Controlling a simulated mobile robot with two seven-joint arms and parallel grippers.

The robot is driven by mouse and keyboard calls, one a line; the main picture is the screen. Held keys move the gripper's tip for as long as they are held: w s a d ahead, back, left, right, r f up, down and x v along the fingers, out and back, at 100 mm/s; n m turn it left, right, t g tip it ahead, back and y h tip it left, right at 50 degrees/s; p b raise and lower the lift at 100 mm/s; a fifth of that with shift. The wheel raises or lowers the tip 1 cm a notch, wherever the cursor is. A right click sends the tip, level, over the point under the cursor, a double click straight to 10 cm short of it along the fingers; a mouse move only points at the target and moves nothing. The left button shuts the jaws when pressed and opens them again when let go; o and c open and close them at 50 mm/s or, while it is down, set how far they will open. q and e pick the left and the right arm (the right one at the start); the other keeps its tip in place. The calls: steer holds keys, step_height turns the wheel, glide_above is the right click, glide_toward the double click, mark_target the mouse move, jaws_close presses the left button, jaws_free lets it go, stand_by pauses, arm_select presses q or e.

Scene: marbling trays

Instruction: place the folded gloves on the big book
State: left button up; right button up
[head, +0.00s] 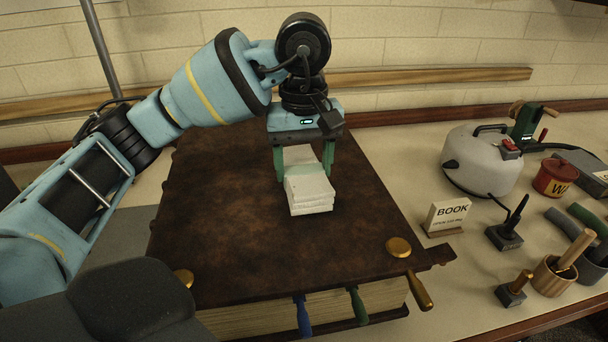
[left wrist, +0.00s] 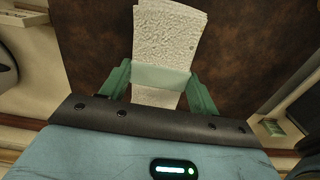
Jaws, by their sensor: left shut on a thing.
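The folded gloves (head: 311,193) are a white, textured, layered bundle with a pale green band around the middle. My left gripper (head: 303,168) points down with its green fingers on either side of the bundle, shut on it at the band. The gloves also fill the space between the fingers in the left wrist view (left wrist: 168,40). The big book (head: 220,240) lies flat under them, with a brown leather cover and brass corner studs. The gloves are over the cover's right-of-centre part; I cannot tell whether they touch it. My right gripper is not in view.
A "BOOK" sign (head: 447,214) stands right of the book. Further right are a grey-white rounded machine (head: 482,160), a red tin (head: 554,179), a dark pen stand (head: 506,236) and a mortar (head: 552,277). The cover around the gloves is clear.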

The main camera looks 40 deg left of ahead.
mark_target(303, 170)
arm_select(q)
steer(key=shift+f, duration=1.3)
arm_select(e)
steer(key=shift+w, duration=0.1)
arm_select(q)
steer(key=shift+f, duration=0.2)
steer(key=o, duration=1)
steer(key=shift+c, duration=0.2)
steer(key=shift+r, duration=0.1)
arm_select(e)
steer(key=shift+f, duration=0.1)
arm_select(q)
step_height(303, 170, up, 11)
steer(key=p, duration=0.2)
steer(key=shift+r+p, duration=0.15)
steer(key=shift+p, duration=0.25)
steer(key=shift+r, duration=0.5)
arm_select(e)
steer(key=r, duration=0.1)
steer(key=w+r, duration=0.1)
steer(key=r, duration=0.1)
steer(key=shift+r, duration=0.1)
